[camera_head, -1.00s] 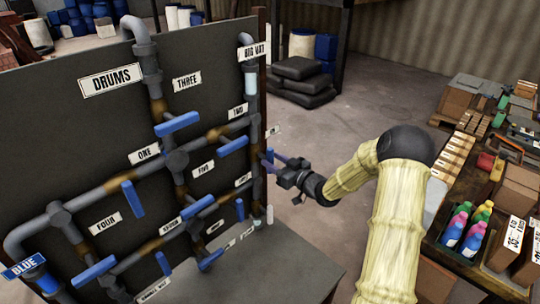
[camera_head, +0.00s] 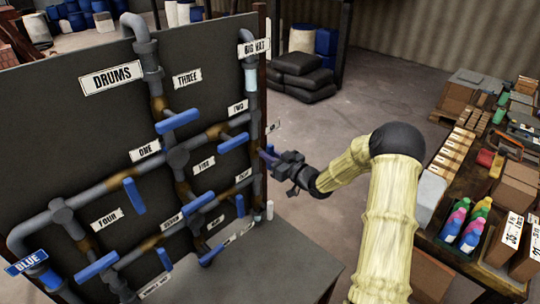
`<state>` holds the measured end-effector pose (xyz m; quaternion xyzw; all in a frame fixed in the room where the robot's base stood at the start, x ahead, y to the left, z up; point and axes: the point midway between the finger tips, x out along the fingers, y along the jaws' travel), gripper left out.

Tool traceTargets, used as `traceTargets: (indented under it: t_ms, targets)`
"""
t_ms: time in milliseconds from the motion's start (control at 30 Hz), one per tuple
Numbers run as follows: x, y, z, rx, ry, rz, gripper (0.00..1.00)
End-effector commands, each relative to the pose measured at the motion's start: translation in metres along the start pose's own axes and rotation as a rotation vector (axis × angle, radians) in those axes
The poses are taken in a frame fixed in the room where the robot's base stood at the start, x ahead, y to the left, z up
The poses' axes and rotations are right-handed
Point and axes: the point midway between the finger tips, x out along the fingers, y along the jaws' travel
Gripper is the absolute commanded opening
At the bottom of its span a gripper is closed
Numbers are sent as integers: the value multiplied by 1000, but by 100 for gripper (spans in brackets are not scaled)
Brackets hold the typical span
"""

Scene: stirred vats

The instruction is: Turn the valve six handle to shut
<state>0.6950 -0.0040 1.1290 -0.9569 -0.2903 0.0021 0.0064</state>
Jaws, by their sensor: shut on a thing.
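The pipe board (camera_head: 70,130) stands at the left, with grey and rusty pipes and several blue lever handles. At its right edge, on the vertical pipe under the BIG VAT sign (camera_head: 254,47), is a blue handle (camera_head: 266,157), mostly hidden by my gripper. A small label (camera_head: 273,127) above it is too small to read; I take this handle to be valve six. My gripper (camera_head: 276,159) reaches in from the right and is shut on this handle. The handle's exact angle is hard to tell.
Other blue handles are close by, at valve two (camera_head: 233,143) and valve three (camera_head: 180,121). A grey bench top (camera_head: 270,262) lies below the board. A table with boxes and coloured bottles (camera_head: 470,228) stands at the right. The floor between is clear.

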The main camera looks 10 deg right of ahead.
Motion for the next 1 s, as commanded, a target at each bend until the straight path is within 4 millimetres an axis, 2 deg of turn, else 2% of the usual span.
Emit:
traceTargets:
  t_ms: [367,1000]
  targets:
    - [0,2,0,149,0,2,0]
    - [0,8,1,725,1,2,0]
